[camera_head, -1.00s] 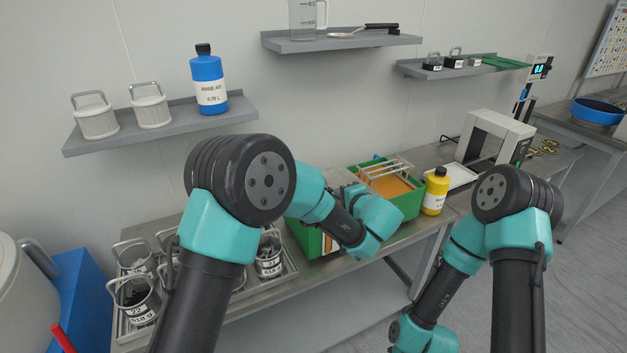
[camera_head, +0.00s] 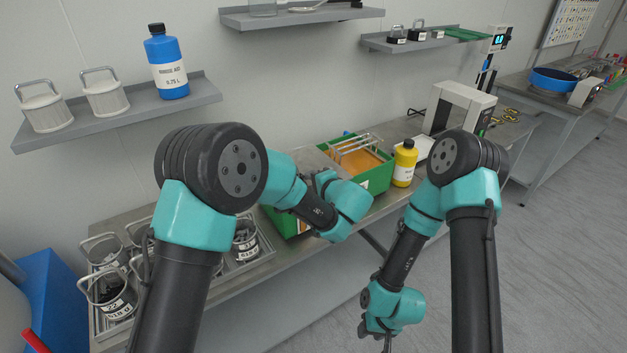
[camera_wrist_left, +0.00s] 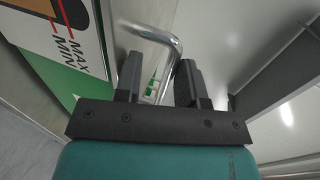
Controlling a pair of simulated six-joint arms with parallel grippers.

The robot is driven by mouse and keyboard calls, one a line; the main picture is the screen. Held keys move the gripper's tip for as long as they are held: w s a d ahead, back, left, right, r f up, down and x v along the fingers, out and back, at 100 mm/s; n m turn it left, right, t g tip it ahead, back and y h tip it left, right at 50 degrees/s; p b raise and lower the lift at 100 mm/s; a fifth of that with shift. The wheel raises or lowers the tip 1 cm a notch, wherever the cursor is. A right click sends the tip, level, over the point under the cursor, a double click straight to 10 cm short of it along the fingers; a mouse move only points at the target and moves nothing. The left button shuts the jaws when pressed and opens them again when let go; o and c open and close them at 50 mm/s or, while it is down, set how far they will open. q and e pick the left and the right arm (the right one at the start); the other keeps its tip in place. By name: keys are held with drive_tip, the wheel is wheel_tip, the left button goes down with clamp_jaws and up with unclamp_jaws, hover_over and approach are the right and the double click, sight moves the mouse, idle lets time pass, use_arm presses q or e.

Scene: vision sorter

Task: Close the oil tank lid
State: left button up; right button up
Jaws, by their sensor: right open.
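The green oil tank (camera_head: 377,183) stands on the bench in the head view, its right part open with orange oil and a metal rack showing. A grey panel that looks like the lid (camera_head: 312,160) is mostly hidden behind my left arm. In the left wrist view, the tank side with its MAX/MIN label (camera_wrist_left: 84,50) is at upper left. My left gripper (camera_wrist_left: 158,82) is open, with a bent metal handle (camera_wrist_left: 150,33) at and beyond its fingertips; contact is unclear. My right gripper (camera_head: 386,341) hangs low in front of the bench, open and apart from the tank.
A yellow bottle (camera_head: 404,163) stands just right of the tank. A tray of several metal baskets (camera_head: 112,293) is at the bench's left. A white device (camera_head: 458,108) stands farther right. Wall shelves hold a blue bottle (camera_head: 168,62) and filters. The floor at right is clear.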

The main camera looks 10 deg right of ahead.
use_arm(q)
drive_tip(key=shift+r, duration=0.15)
drive_tip(key=shift+s+d+r, duration=0.15)
drive_tip(key=shift+s+d, duration=0.05)
drive_tip(key=shift+s, duration=0.15)
drive_tip(key=v, duration=0.6)
drive_tip(key=shift+s, duration=0.3)
drive_tip(key=shift+d, duration=0.1)
